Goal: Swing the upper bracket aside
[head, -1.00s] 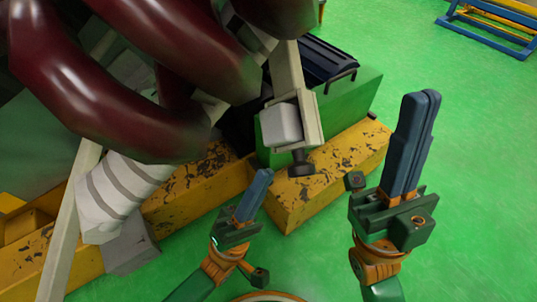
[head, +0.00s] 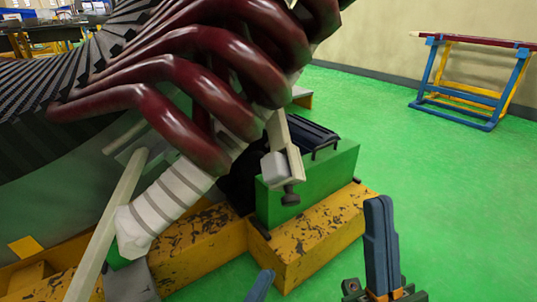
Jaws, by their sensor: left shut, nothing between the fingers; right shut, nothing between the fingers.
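A beige bracket (head: 279,131) with a pale block (head: 274,166) and a dark bolt (head: 290,195) hangs at the right end of the dark red stator coils (head: 190,85). A second long beige bar (head: 112,226) slants down at the lower left, beside the white-wrapped coil end (head: 165,205). I cannot tell for certain which is the upper bracket. My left gripper (head: 260,285) shows only its blue fingertips at the bottom edge, shut and below the bracket. My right gripper (head: 379,208) is shut, upright and empty, right of the bracket and apart from it.
A green block (head: 315,185) with a dark ribbed top stands behind the bracket on a worn yellow base (head: 315,235). A blue and yellow stand (head: 470,85) is at the far right near the wall. The green floor (head: 440,190) on the right is clear.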

